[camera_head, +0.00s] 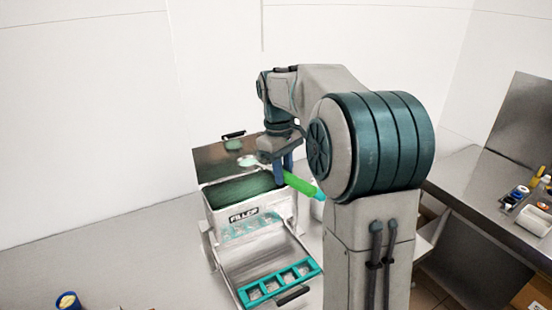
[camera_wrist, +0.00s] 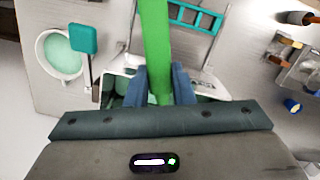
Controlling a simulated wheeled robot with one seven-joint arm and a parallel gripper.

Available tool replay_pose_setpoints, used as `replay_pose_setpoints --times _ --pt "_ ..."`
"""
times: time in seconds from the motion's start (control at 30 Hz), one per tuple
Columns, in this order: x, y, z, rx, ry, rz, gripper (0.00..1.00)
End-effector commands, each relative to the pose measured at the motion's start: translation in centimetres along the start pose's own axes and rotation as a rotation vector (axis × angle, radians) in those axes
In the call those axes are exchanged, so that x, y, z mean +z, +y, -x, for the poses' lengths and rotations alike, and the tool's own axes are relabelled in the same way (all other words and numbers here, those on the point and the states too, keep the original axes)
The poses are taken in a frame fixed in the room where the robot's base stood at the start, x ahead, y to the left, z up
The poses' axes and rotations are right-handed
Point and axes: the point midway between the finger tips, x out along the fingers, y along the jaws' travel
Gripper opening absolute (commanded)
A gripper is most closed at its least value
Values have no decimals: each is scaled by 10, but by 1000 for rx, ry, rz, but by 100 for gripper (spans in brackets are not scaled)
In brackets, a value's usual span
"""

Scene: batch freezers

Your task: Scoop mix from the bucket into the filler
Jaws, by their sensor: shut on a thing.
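My gripper (camera_head: 283,170) is shut on the green handle (camera_head: 300,185) of a scoop and holds it over the right part of the filler. The filler (camera_head: 243,215) is a labelled metal box, open on top, with dark green inside. In the wrist view, the handle (camera_wrist: 156,45) runs up from my gripper (camera_wrist: 160,85). The white bucket (camera_wrist: 40,60) with pale green mix stands at left there; my arm seems to hide it in the head view.
A teal mould frame (camera_head: 280,284) lies in the tray at the filler's front. A blue-and-yellow roll (camera_head: 68,301) is at the front left. A side counter (camera_head: 490,190) holds jars. The counter left of the filler is clear.

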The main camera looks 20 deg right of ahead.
Motion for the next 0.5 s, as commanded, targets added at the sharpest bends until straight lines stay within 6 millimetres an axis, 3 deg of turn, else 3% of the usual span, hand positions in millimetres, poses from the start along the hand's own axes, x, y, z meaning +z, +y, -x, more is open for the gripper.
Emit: replay_pose_setpoints --times 0.5 --pt "-4 -4 -31 57 1 -2 0"
